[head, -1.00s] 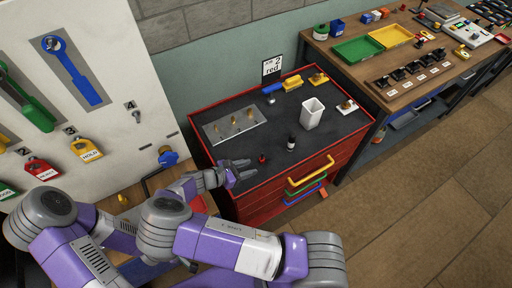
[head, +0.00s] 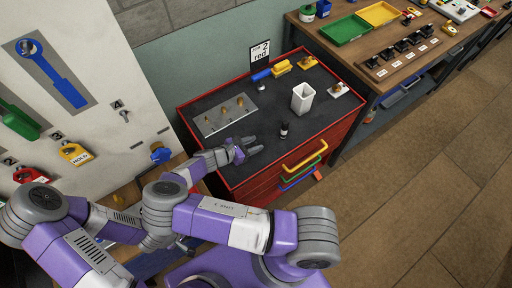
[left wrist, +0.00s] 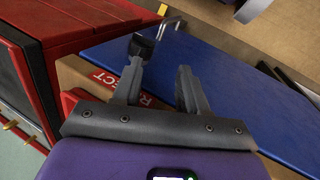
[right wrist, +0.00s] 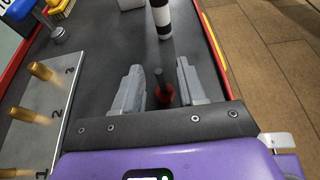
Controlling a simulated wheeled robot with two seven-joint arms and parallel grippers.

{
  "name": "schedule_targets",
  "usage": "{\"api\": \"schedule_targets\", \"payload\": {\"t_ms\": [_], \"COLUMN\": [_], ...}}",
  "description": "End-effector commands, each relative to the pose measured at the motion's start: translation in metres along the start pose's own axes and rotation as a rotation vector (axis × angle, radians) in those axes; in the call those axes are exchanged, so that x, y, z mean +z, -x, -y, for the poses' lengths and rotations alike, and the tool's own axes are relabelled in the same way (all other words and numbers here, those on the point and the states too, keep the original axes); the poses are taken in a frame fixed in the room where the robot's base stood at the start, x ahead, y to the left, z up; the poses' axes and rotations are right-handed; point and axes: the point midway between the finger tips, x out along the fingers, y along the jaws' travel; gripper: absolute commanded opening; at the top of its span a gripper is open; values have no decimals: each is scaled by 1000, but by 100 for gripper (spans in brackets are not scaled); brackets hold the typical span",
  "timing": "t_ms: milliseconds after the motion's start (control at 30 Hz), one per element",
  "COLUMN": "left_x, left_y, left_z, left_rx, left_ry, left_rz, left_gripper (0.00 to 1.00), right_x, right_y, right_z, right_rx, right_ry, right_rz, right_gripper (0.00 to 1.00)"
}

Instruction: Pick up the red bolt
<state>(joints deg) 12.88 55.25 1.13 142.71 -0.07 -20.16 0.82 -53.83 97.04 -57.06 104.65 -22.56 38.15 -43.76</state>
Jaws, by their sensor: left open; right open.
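The red bolt (right wrist: 165,94) shows in the right wrist view, standing on the dark top of the red cabinet (head: 215,165), with its dark shank up and its round red end low. My right gripper (right wrist: 161,85) is open, with one finger on each side of the bolt and a gap to each. In the head view my right gripper (head: 257,146) is low over the cabinet top, and I cannot make out the bolt there. My left gripper (left wrist: 160,80) is open and empty in the left wrist view, above a blue surface (left wrist: 235,75).
A black-and-white bottle (head: 284,131) stands just beyond my right gripper. A metal plate with brass pegs (head: 224,115) lies to the left. A yellow drawer handle (head: 305,156) sticks out at the front.

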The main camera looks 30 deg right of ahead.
Motion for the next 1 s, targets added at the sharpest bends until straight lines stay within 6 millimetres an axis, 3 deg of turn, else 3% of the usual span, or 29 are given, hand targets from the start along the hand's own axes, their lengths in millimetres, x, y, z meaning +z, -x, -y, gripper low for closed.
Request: {"api": "schedule_targets", "payload": {"t_ms": [100, 367, 767, 1000], "left_x": [0, 0, 0, 0], "left_y": [0, 0, 0, 3], "left_z": [0, 0, 0, -1], "left_rx": [0, 0, 0, 0], "left_ry": [0, 0, 0, 0], "left_rz": [0, 0, 0, 0], "left_gripper": [43, 43, 43, 43], "right_x": [0, 0, 4, 42], "right_y": [0, 1, 3, 19], "right_z": [0, 0, 0, -1], "right_rx": [0, 0, 1, 1], "right_ry": [0, 0, -2, -5], "right_rz": [0, 0, -1, -5], "right_gripper": [37, 0, 0, 0]}}
